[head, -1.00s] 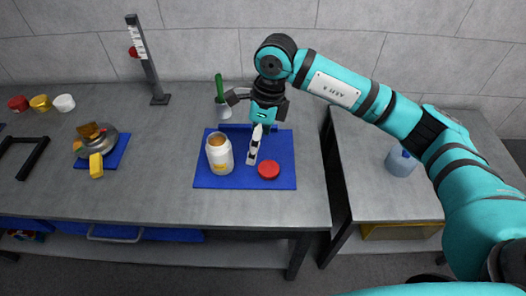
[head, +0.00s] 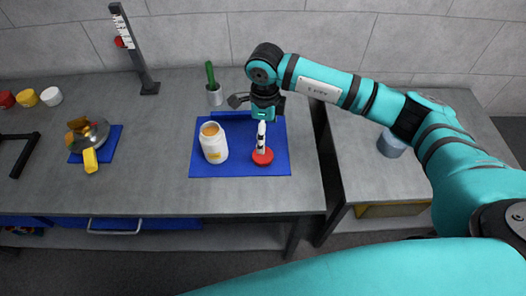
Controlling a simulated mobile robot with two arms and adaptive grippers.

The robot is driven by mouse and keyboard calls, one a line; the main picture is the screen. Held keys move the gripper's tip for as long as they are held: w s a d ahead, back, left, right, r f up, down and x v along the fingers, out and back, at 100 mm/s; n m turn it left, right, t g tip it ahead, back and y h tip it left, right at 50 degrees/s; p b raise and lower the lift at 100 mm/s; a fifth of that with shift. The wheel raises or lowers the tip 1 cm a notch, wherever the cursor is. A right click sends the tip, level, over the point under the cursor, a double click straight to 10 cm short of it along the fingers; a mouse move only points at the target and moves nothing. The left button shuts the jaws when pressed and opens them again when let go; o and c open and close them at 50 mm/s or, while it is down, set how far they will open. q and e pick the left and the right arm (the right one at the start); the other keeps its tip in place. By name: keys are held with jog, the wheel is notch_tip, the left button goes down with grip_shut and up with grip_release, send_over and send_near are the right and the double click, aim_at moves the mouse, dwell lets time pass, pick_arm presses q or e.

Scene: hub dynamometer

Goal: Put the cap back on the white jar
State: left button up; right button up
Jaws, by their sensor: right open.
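The white jar (head: 213,143) stands upright and uncapped on the left part of the blue mat (head: 236,171), with brownish contents showing at its mouth. The red cap (head: 263,157) lies on the mat to the right of the jar. My right gripper (head: 262,146) points down at the cap, its fingers at or just above it and hiding part of its top. It is open, and I cannot tell whether the fingers touch the cap. My left gripper is not in view.
A metal bowl with yellow and orange pieces (head: 89,137) sits on a small blue mat at left. A post with a scale (head: 137,52) stands at the back. The bench between bowl and jar is clear.

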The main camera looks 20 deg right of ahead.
send_over(265, 155)
jog(key=f+p, duration=0.1)
jog(key=f, duration=0.3)
jog(key=shift+w+f, duration=0.1)
jog(key=shift+w, duration=0.1)
jog(key=shift+f, duration=0.2)
jog(key=shift+s+f+p, duration=0.1)
jog(key=shift+f+p, duration=0.25)
jog(key=shift+f, duration=0.05)
notch_tip(265, 155, down, 4)
jog(key=shift+s+r+p, duration=0.15)
jog(key=shift+r+p, duration=0.05)
jog(key=shift+p, duration=0.6)
jog(key=shift+f, duration=0.45)
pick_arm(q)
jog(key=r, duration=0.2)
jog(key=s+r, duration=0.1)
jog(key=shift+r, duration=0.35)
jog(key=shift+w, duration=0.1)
pick_arm(e)
jog(key=c, duration=0.8)
